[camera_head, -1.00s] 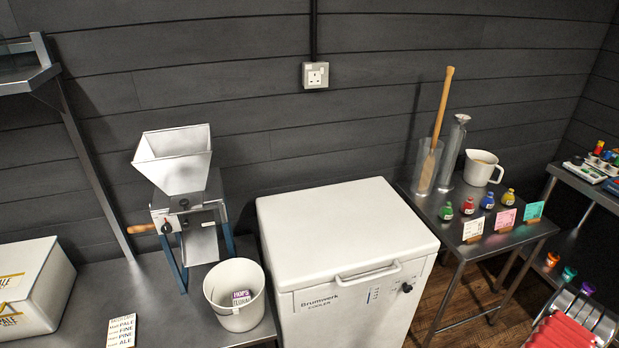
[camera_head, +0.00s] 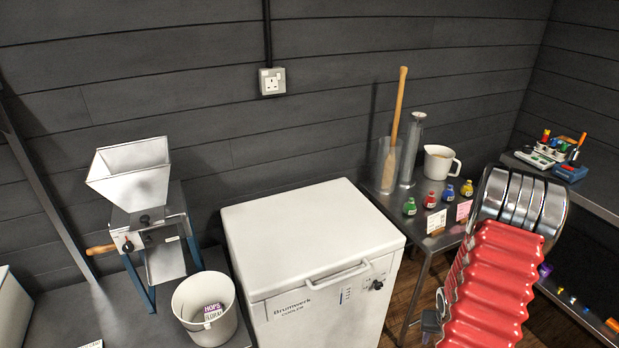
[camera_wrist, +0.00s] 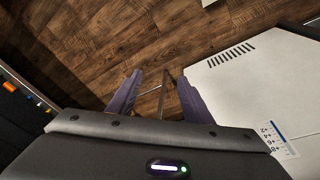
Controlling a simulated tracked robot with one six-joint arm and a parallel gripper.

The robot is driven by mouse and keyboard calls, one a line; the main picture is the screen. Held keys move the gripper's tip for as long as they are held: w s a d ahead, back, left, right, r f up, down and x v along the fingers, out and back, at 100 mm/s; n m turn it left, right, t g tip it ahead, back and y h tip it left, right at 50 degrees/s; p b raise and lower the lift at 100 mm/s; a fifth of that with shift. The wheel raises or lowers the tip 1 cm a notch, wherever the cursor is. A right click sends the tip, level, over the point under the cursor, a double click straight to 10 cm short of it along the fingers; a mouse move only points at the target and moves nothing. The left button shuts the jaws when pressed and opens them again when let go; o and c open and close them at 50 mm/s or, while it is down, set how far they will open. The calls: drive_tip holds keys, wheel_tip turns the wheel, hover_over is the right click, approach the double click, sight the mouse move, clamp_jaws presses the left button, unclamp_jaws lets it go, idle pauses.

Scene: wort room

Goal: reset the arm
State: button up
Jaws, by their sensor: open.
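My arm, a red ribbed sleeve with shiny metal rings, rises at the right of the head view, in front of the side table. My gripper (camera_wrist: 157,94) shows in the wrist view, with its two purple fingers spread apart and nothing held between them. It points down over the brown wooden floor (camera_wrist: 120,45). The white cooler (camera_wrist: 270,75) is close on the right in that view, with its vent slots and blue scale showing. In the head view the cooler (camera_head: 310,235) stands left of my arm. The fingers cannot be made out clearly there.
A steel side table (camera_head: 412,212) holds colored bottles, a jug (camera_head: 438,162) and tall cylinders; my arm hides part of it. A grain mill (camera_head: 140,190) and white bucket (camera_head: 205,305) stand on the left bench. A right-hand shelf (camera_head: 590,190) holds small gear. The cooler's lid is clear.

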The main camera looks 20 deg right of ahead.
drive_tip(key=w+a+r+n+g, duration=0.1)
drive_tip(key=a+r, duration=0.6)
drive_tip(key=r, duration=0.3)
drive_tip(key=w+a+r+n, duration=0.1)
drive_tip(key=a+r, duration=0.6)
drive_tip(key=r, duration=0.3)
drive_tip(key=s+a+r+n+t+y, duration=0.2)
drive_tip(key=a+r+n+t, duration=0.3)
drive_tip(key=a+r, duration=1.8)
drive_tip(key=a, duration=0.3)
drive_tip(key=shift+s+a+n+t, duration=0.15)
drive_tip(key=shift+a+n+t, duration=0.15)
drive_tip(key=shift+a, duration=0.05)
drive_tip(key=shift+f, duration=0.1)
